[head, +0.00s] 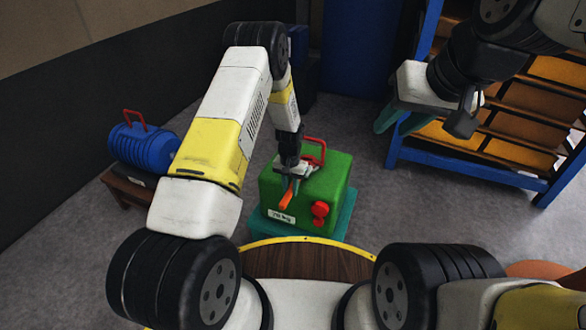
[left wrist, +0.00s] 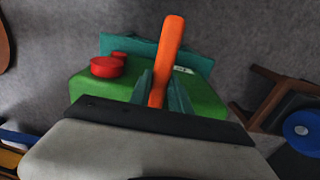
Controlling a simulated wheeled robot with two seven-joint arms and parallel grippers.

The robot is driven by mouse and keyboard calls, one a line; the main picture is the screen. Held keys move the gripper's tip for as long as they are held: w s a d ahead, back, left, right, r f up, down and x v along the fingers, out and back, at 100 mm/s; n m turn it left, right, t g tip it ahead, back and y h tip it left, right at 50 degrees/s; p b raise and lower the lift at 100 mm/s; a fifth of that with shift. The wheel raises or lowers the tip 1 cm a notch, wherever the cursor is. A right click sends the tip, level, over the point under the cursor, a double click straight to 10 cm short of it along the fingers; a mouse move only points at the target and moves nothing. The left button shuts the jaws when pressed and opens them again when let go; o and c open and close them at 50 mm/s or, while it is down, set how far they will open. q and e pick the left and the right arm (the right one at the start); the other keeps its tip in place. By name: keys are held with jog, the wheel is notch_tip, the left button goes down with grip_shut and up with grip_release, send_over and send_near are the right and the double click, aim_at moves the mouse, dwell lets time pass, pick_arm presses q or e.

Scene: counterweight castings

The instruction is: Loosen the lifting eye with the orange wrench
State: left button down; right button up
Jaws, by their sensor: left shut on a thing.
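The orange wrench (head: 286,198) is held in my left gripper (head: 292,172), over the top of the green casting (head: 330,180). In the left wrist view the wrench handle (left wrist: 168,50) sticks out between the two teal fingers (left wrist: 162,92). A red loop (head: 318,146), which looks like the lifting eye, rises from the casting's top just behind the gripper. The gripper hides the wrench's other end, so I cannot tell whether it touches the eye. My right gripper (head: 398,121) hangs at the upper right, its teal fingers apart and empty.
A red knob (head: 320,212) is on the casting's front, near a white weight label (head: 281,216). The casting stands on a teal base (head: 345,222). A blue casting (head: 148,150) sits on a brown stand at left. A blue-framed rack (head: 460,170) stands at right.

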pick_arm(q)
jog(key=shift+d, duration=0.15)
jog(key=shift+s+d+n, duration=0.25)
jog(key=shift+d+n, duration=0.35)
jog(key=shift+d, duration=0.2)
jog(key=shift+d, duration=0.1)
jog(key=shift+s+d+n, duration=0.15)
jog(key=shift+d+n, duration=0.45)
jog(key=shift+d, duration=0.25)
jog(key=shift+d, duration=0.15)
jog(key=shift+d+n, duration=0.5)
jog(key=shift+d, duration=0.3)
jog(key=shift+d, duration=0.15)
jog(key=shift+d+n, duration=0.6)
jog(key=shift+d, duration=0.2)
